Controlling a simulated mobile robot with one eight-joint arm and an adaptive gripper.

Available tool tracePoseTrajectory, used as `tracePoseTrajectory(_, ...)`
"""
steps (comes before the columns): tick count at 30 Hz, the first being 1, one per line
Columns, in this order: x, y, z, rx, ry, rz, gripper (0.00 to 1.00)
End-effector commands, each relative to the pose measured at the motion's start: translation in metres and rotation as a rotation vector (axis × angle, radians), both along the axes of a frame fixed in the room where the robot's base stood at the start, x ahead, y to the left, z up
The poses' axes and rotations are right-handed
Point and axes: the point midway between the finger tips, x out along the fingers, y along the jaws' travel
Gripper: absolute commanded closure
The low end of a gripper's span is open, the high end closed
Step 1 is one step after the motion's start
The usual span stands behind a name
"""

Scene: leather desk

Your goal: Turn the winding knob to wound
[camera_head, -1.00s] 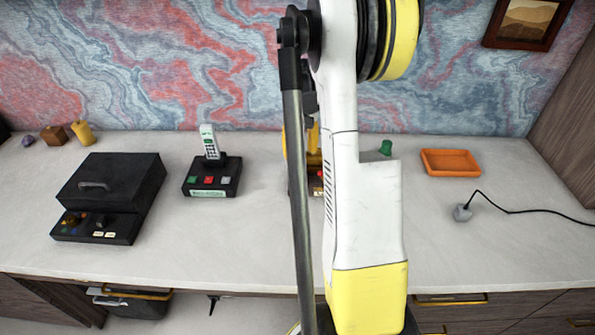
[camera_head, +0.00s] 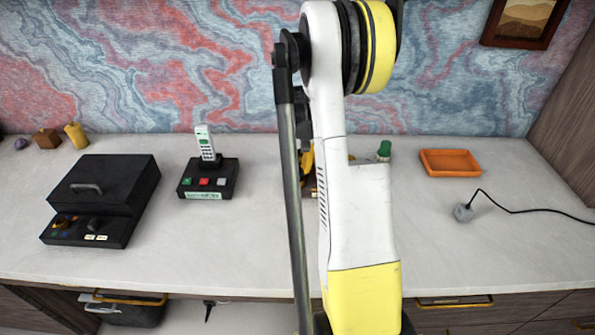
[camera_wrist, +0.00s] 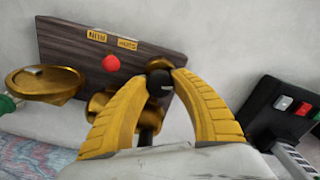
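In the wrist view, a dark wooden board (camera_wrist: 65,45) carries two yellow labels, one reading RUN (camera_wrist: 97,36); the other (camera_wrist: 126,43) is hard to read. A red ball (camera_wrist: 111,63) sits below the labels. A black round knob (camera_wrist: 159,82) with a small white mark, seemingly the winding knob, lies between the tips of my gripper (camera_wrist: 164,75). The two yellow fingers converge closely, one on each side of it, and look closed on it. A brass pan (camera_wrist: 42,82) is left of the board. In the head view my arm hides most of this device.
A phone on a black base (camera_head: 207,178) stands left of the arm; the base shows in the wrist view (camera_wrist: 275,110) at right. A black box (camera_head: 105,190) is farther left. An orange tray (camera_head: 450,163) and a corded grey piece (camera_head: 463,213) lie right. The front desk is clear.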

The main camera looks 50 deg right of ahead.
Motion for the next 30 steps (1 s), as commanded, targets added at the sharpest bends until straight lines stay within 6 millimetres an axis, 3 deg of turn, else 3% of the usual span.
tracePoseTrajectory(14,0.0001,-0.0002,0.0003,0.000,-0.001,-0.099,1.00)
tracePoseTrajectory(30,0.0000,-0.0004,0.0003,-0.001,-0.001,-0.573,1.00)
